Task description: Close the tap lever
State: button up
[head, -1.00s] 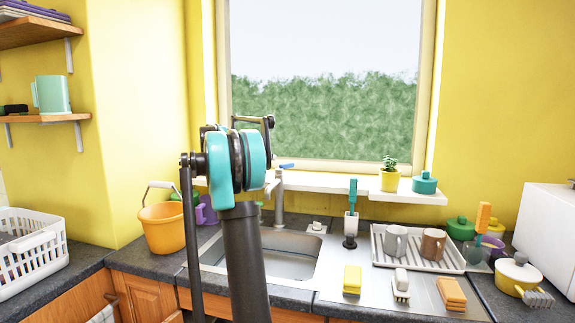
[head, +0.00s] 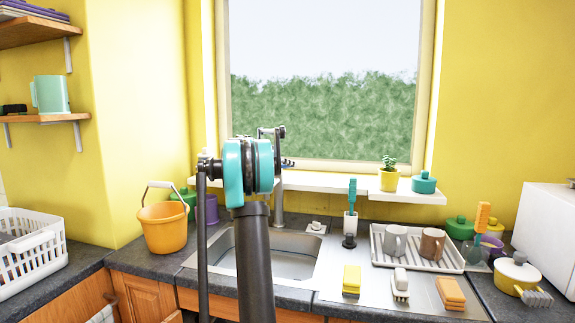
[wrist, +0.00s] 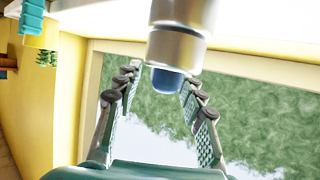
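The grey metal tap (head: 278,205) stands at the back of the sink. In the head view its top is mostly hidden behind my arm and gripper. In the wrist view the tap's silver body (wrist: 180,40) comes down from the top edge, and the blue lever end (wrist: 167,80) sticks out below it. My gripper (wrist: 158,86) is open, with one finger on each side of the blue lever end. I see a gap at both sides and cannot make out contact. In the head view my gripper (head: 287,163) is partly hidden behind my wrist.
The sink basin (head: 300,262) lies below my arm. The windowsill (head: 335,184) behind carries a potted plant (head: 389,178) and a teal pot (head: 424,183). An orange bucket (head: 163,228) stands left; a brush in a holder (head: 351,222) and a dish rack (head: 455,262) stand right.

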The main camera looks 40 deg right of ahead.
grip_shut()
